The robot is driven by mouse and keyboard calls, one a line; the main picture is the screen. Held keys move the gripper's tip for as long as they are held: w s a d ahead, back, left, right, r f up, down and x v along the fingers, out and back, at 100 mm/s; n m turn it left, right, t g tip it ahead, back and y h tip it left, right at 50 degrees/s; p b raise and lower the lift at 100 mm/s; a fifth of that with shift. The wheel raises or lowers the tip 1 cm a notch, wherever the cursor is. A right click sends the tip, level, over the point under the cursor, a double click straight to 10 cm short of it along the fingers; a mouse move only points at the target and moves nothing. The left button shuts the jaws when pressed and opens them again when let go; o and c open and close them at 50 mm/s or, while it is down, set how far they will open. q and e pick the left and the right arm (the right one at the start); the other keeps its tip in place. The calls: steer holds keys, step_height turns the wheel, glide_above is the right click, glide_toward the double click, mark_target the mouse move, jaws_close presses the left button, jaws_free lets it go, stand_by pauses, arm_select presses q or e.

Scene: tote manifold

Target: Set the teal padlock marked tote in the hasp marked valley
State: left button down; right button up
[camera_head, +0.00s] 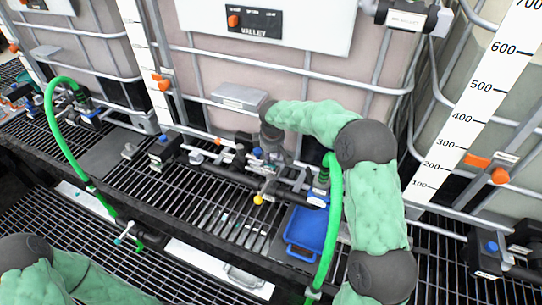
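My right gripper (259,160) is dark and small in the picture. It points down at the valve and pipe fittings in front of the middle tote, and I cannot tell whether it is open, shut or holding something. The sign marked VALLEY (254,29) is on that tote's white panel. I cannot make out a teal padlock, nor a hasp marked valley among the fittings. My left arm shows only as green-sleeved links at the bottom left, and its gripper is not in view.
A blue tray (304,234) lies on the grating below the fittings. Green hoses rise at the left (61,140) and beside my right arm (334,215). A yellow knob (258,199) sticks out below the gripper. A scale board (482,110) stands at the right.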

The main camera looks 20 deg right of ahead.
steer(key=d+v, duration=0.1)
steer(key=v, duration=0.9)
steer(key=shift+a+r, duration=0.35)
steer(key=shift+a, duration=0.15)
steer(key=shift+s, duration=0.15)
